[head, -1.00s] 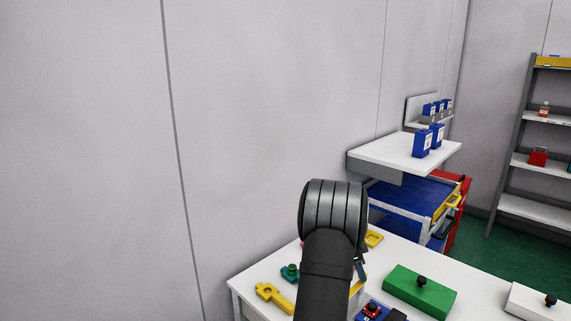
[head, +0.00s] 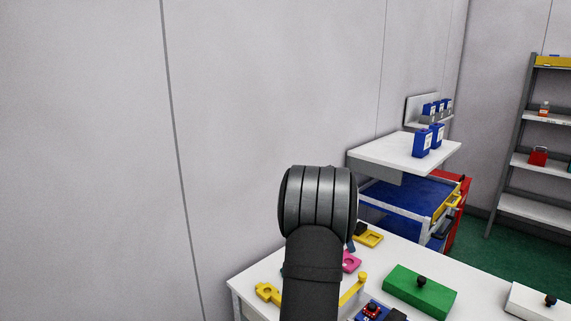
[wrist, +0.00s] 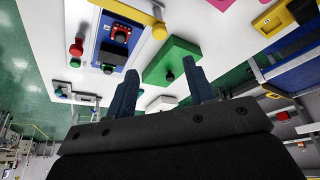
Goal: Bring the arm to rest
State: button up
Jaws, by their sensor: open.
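My arm, dark with a ribbed grey joint, rises over the white table (head: 262,276) in the head view. My gripper is hidden behind the arm there. In the wrist view my gripper (wrist: 161,70) shows two dark blue fingers spread well apart with nothing between them. Beyond the fingers are a green block (wrist: 172,58) with a black knob and a blue panel (wrist: 116,45) with a red part and a dark screen. The green block also shows in the head view (head: 415,293), right of the arm.
On the table are a yellow piece (head: 266,292), a pink piece (head: 350,262), a yellow post (head: 360,281) and a white block (head: 537,303). A white shelf (head: 405,150) with blue boxes is behind. A grey rack (head: 526,140) stands at right. The wall side is clear.

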aim_at(363, 275)
jog(key=x, duration=1.3)
jog(key=shift+s+d+f, duration=0.1)
jog(key=shift+d+f, duration=0.05)
jog(key=shift+f, duration=0.15)
jog(key=n, duration=0.2)
jog(key=n+t, duration=0.1)
jog(key=n, duration=0.1)
jog(key=n+t, duration=0.1)
jog(key=n, duration=0.1)
jog(key=shift+s+d+n+y, duration=0.1)
jog(key=shift+s+n+y, duration=0.15)
jog(key=shift+n+y, duration=0.05)
jog(key=shift+s+d+n+t+y, duration=0.1)
jog(key=shift+n+t+y, duration=0.35)
jog(key=shift+n, duration=0.95)
jog(key=shift+s+d+n+t+y, duration=0.1)
jog(key=shift+n+t+y, duration=0.35)
jog(key=shift+n, duration=0.95)
jog(key=shift+s+a+r, duration=0.1)
jog(key=shift+a+r, duration=0.05)
jog(key=shift+r, duration=0.4)
